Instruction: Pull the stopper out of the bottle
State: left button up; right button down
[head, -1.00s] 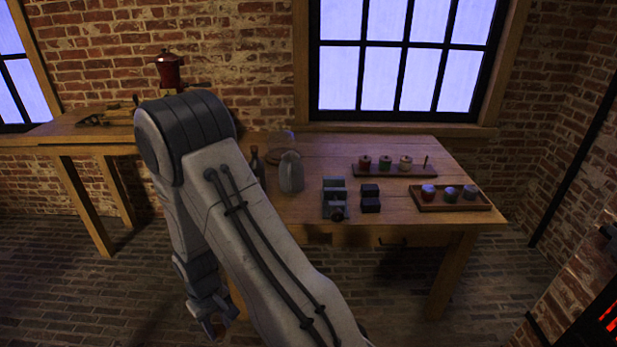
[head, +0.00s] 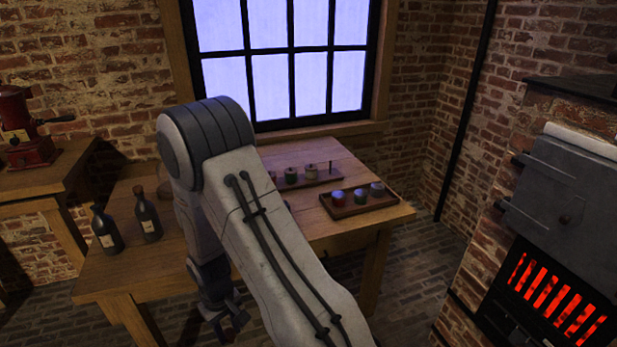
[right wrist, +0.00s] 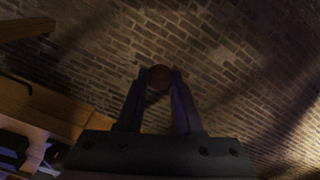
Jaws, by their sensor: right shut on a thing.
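Two dark bottles with pale labels, a left one (head: 106,232) and a right one (head: 148,217), stand upright on the wooden table in the head view. My right gripper (head: 235,325) hangs low in front of the table, apart from both bottles. In the right wrist view its fingertips are shut on a small round brown thing (right wrist: 160,74), which looks like a stopper, with brick floor behind. My left gripper is not in view.
The wooden table (head: 110,277) carries a rack of spools (head: 318,178) and a tray of small jars (head: 385,206). My right arm hides its middle. A stove (head: 560,225) with a glowing grate stands at the right. A red grinder (head: 22,140) is on the left bench.

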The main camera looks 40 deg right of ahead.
aim_at(103, 226)
jog(key=z, duration=0.7)
jog(key=i, duration=0.7)
jog(key=z, duration=0.4)
jog(key=i, duration=1.1)
jog(key=u, duration=0.3)
